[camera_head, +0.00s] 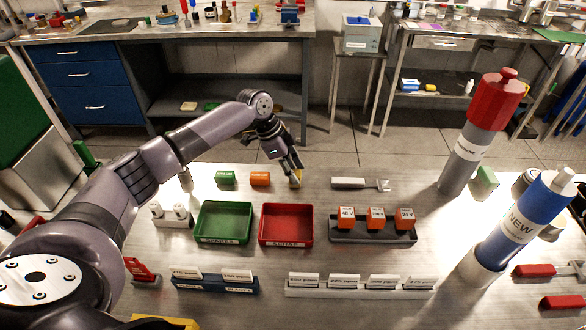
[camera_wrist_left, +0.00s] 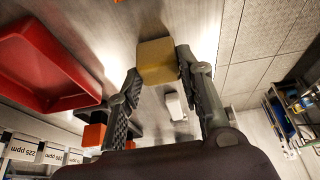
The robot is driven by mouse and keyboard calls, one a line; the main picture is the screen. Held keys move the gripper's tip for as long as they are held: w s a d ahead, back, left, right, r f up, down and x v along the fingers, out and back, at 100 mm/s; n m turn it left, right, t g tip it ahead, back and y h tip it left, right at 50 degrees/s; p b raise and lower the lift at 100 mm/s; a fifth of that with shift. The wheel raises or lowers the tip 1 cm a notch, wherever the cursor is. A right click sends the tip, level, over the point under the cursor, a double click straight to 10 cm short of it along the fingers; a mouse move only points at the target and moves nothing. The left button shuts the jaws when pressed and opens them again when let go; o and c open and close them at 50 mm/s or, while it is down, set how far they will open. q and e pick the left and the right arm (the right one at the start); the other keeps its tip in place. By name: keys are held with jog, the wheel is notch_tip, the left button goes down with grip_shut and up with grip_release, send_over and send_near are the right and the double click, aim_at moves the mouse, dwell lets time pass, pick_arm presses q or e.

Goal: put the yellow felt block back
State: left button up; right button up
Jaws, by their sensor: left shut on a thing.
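The yellow felt block (camera_head: 295,181) is at the far side of the steel table, to the right of a green block (camera_head: 225,177) and an orange block (camera_head: 260,178). My left gripper (camera_head: 293,172) reaches down over it from behind. In the left wrist view the yellow block (camera_wrist_left: 157,61) sits between the fingertips of the left gripper (camera_wrist_left: 157,68), which is shut on it. I cannot tell whether the block touches the table. My right gripper is not in view.
A green tray (camera_head: 224,203) and a red tray (camera_head: 286,206) stand in front of the blocks. A grey holder with orange batteries (camera_head: 376,214) and a flat scraper-like tool (camera_head: 360,183) are to the right. Tall cylinders (camera_head: 466,150) stand farther right.

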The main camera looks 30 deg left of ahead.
pick_arm(q)
jog(key=shift+f, duration=0.15)
jog(key=o, duration=1)
jog(key=shift+b+v, duration=1.05)
jog(key=shift+v, duration=5)
